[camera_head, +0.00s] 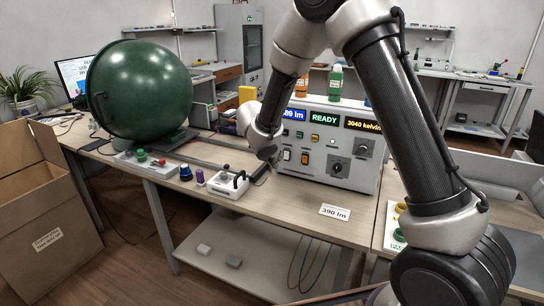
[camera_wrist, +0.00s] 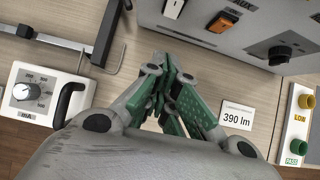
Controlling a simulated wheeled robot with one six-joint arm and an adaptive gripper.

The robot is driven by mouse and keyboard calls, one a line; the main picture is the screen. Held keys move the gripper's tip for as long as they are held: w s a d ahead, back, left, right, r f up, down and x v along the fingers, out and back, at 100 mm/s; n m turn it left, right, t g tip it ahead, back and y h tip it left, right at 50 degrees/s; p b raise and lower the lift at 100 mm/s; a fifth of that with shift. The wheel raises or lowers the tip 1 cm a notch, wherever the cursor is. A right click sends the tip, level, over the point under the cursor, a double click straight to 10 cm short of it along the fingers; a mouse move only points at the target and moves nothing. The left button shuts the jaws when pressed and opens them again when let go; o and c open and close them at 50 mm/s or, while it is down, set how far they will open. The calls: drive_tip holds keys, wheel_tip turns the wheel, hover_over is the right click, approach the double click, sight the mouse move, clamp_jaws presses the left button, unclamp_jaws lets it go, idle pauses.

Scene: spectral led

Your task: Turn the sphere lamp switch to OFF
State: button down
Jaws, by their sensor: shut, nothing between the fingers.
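The green sphere (camera_head: 143,85) stands on the bench at the left of the head view. The grey control box (camera_head: 325,115) at the back has a white rocker switch (camera_head: 286,154) and an orange rocker switch (camera_head: 304,157). In the wrist view the white rocker (camera_wrist: 173,8) and orange rocker (camera_wrist: 219,23) are at the top, the orange one beside an "AUX" label. Which is the sphere lamp switch, and its position, I cannot tell. My gripper (camera_wrist: 168,75) is shut and empty over the bench, in front of the box and apart from the rockers. The head view does not clearly show its fingertips.
A white knob unit (camera_wrist: 22,112) with a black handle lies left of my gripper. A "390 lm" card (camera_wrist: 238,115) lies to its right. The box has black knobs (camera_head: 337,168). A cardboard carton (camera_head: 45,215) stands at left.

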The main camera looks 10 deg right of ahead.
sight(286, 155)
drive_tip(key=w+d+f, duration=0.4)
drive_tip(key=w, duration=0.1)
drive_tip(key=shift+w+f, duration=0.15)
drive_tip(key=shift+w, duration=0.1)
drive_tip(key=shift+w+d+f, duration=0.15)
drive_tip(key=shift+d+f, duration=0.05)
drive_tip(key=shift+d, duration=0.05)
drive_tip(key=shift+w+d+f, duration=0.15)
drive_tip(key=shift+w+f, duration=0.2)
drive_tip(key=shift+f, duration=0.2)
drive_tip(key=shift+r, duration=0.1)
